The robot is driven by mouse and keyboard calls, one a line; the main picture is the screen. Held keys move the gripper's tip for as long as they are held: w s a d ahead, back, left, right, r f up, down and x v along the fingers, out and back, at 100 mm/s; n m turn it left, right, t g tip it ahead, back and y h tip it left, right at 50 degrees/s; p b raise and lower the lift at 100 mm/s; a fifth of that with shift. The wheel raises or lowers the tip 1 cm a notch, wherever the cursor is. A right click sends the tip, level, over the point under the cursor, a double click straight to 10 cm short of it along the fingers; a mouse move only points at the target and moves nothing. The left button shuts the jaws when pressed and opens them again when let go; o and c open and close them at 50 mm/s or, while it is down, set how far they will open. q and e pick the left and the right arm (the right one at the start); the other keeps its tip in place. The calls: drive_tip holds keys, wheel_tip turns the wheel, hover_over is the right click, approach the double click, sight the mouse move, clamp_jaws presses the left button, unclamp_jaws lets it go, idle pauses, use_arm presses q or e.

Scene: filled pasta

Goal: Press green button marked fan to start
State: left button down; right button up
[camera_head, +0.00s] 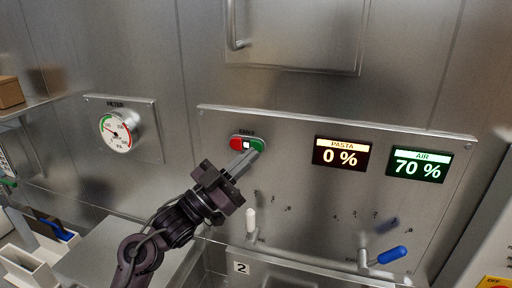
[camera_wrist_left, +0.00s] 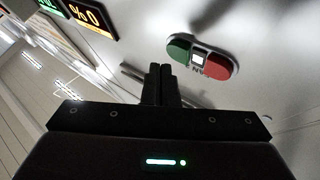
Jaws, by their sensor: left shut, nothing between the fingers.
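The green button (camera_head: 257,145) is the right half of a small oval switch on the steel panel, with a red button (camera_head: 236,143) on its left and a white square between them. The small label above it is too blurred to read. My left gripper (camera_head: 252,154) is shut and empty, its fingertips just below the green button and seeming to overlap its lower edge. In the left wrist view the green button (camera_wrist_left: 179,49) lies just up and right of the shut fingertips (camera_wrist_left: 160,68). I cannot tell whether they touch it. My right gripper is not in view.
A pasta display (camera_head: 340,153) reads 0 % and an air display (camera_head: 419,167) reads 70 %. A white-tipped lever (camera_head: 250,222) and a blue-handled lever (camera_head: 388,256) stick out below. A round gauge (camera_head: 116,132) is on the left. A door handle (camera_head: 234,28) is above.

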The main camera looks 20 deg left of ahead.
use_arm(q)
drive_tip(key=s, duration=0.5)
drive_tip(key=shift+a, duration=0.1)
idle(0.3)
drive_tip(key=shift+f, duration=0.1)
idle(0.4)
